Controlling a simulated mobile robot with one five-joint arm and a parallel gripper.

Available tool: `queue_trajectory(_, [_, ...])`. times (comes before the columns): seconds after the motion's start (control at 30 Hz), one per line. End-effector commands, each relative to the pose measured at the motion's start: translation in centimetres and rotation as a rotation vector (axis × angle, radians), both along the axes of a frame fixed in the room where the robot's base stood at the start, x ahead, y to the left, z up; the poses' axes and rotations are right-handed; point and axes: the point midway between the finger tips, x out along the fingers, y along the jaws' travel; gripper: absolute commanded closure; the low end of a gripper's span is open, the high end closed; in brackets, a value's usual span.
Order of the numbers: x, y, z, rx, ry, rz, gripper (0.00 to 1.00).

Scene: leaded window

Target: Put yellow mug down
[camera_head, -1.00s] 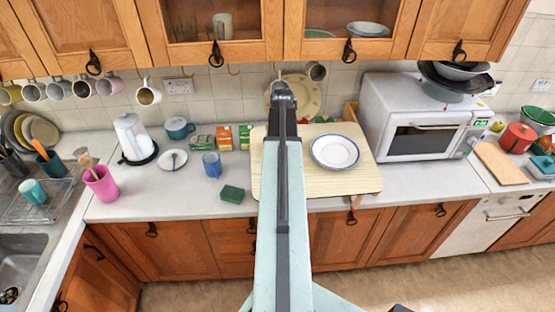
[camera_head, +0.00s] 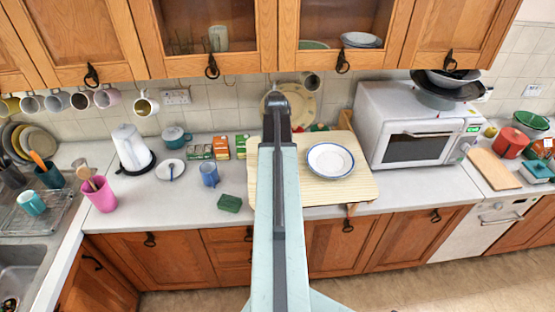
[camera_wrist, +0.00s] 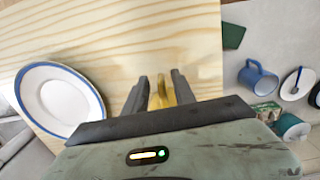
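My gripper (camera_wrist: 160,92) shows in the wrist view with its two dark fingers on either side of a yellow thing, which looks like part of the yellow mug (camera_wrist: 162,94). Most of the mug is hidden by the fingers and the gripper body. Behind the fingers is the pale wooden board (camera_wrist: 110,30); how far above it the mug is, I cannot tell. In the head view my arm hides the gripper and the held mug. The board (camera_head: 345,192) lies on the counter there.
A blue-rimmed white plate (camera_head: 330,160) lies on the board's right part, with a microwave (camera_head: 410,125) beyond. Left of the board are a green sponge (camera_head: 229,203), a blue mug (camera_head: 209,174) and small boxes (camera_head: 221,147). Mugs, one yellowish (camera_head: 9,106), hang at the left.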

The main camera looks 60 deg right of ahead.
Motion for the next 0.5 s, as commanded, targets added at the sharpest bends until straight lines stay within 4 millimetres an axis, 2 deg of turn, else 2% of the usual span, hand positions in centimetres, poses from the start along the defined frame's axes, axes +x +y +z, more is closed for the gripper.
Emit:
queue_trajectory(0.03, [0.0,0.0,2.0,0.0,0.0,0.0,0.68])
queue_trajectory(0.2, [0.0,0.0,4.5,0.0,0.0,-0.001,0.68])
queue_trajectory(0.5, [-0.1,-0.1,4.5,0.0,0.0,-0.002,0.68])
